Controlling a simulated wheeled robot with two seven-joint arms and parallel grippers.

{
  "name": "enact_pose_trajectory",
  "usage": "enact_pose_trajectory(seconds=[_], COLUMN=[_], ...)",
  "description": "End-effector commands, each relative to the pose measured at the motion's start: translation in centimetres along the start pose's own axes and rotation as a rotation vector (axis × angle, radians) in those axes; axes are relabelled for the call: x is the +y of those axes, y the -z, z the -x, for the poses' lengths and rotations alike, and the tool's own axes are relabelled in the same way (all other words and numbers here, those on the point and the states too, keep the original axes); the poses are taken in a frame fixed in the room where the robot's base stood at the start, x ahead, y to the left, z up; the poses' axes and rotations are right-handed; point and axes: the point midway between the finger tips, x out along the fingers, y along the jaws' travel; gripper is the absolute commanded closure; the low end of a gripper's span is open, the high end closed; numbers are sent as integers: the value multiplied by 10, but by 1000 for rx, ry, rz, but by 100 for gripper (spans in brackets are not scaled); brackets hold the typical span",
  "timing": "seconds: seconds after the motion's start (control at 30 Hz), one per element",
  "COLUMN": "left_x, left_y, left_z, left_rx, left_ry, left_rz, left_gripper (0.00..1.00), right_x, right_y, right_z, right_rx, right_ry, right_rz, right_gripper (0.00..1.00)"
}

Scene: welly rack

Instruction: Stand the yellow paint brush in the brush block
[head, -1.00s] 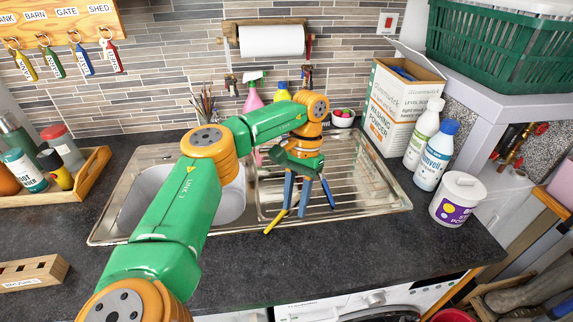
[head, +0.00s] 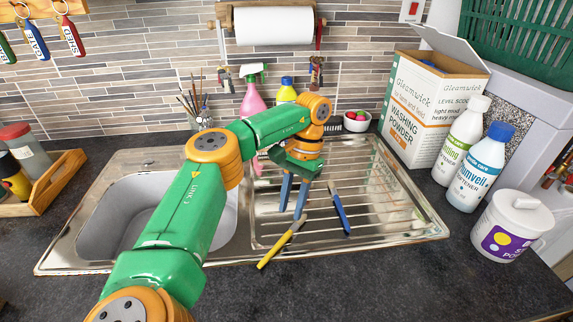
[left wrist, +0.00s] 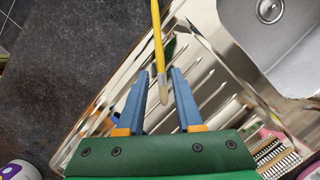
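The yellow paint brush (head: 271,254) lies across the front rim of the steel draining board, its yellow handle end over the dark worktop. Its metal ferrule and bristle end point back under my left gripper (head: 292,210). In the left wrist view, the fingers of my left gripper (left wrist: 160,74) are apart, and the yellow brush (left wrist: 158,40) shows in line with the gap between them. I see no grip on it. Whether a finger touches it cannot be told. My right gripper is not in view.
A blue-handled brush (head: 341,213) lies on the draining board (head: 385,215), right of the gripper. The sink bowl (head: 110,225) is to the left. White bottles (head: 462,140), a washing powder box (head: 420,110) and a white tub (head: 512,225) stand right. The front worktop is clear.

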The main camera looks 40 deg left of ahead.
Motion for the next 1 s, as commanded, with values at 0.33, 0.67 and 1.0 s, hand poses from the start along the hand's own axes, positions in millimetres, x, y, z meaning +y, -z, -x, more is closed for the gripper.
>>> enact_pose_trajectory(seconds=[0.33,0.67,1.0], left_x=[1,1,1], left_y=[-3,1,1], left_z=[-45,-75,-75], left_rx=[-6,0,0], left_ry=[2,-1,0], left_rz=[0,1,1], left_gripper=[65,65,95], right_x=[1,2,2], right_y=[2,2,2], right_z=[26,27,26], right_rx=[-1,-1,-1], right_ry=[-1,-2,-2], right_rz=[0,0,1], right_gripper=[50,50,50])
